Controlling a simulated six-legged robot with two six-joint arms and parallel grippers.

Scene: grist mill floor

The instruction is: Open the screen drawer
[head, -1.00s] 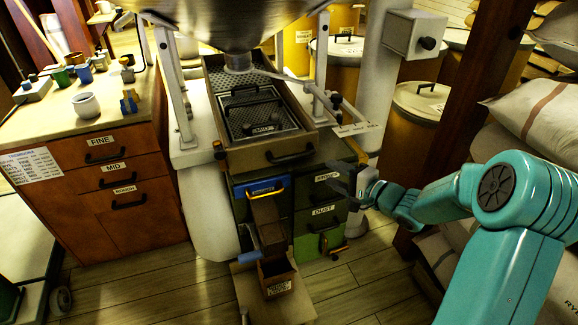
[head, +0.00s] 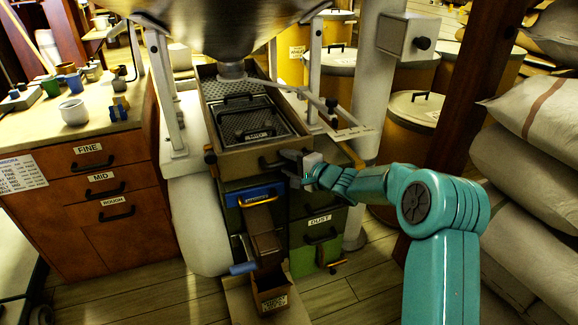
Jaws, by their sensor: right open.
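The screen drawer (head: 228,164) is a grey-brown tray under the large metal hopper. A dark-framed mesh screen (head: 250,126) with small handles lies in it. Its front carries a dark bar handle (head: 269,163) toward the right. My right gripper (head: 288,165) is open at the right end of this handle, with its fingers pointing left. The fingers partly hide that end of the handle, and I cannot tell whether they touch it. My left gripper is not in view.
Below are a blue-fronted drawer (head: 252,195), a brown chute (head: 266,246) and a green DUST drawer (head: 317,226). A wooden cabinet (head: 98,205) stands left. A dark post (head: 462,105) and stacked sacks (head: 528,170) are at right. Plank floor (head: 360,290) shows in front.

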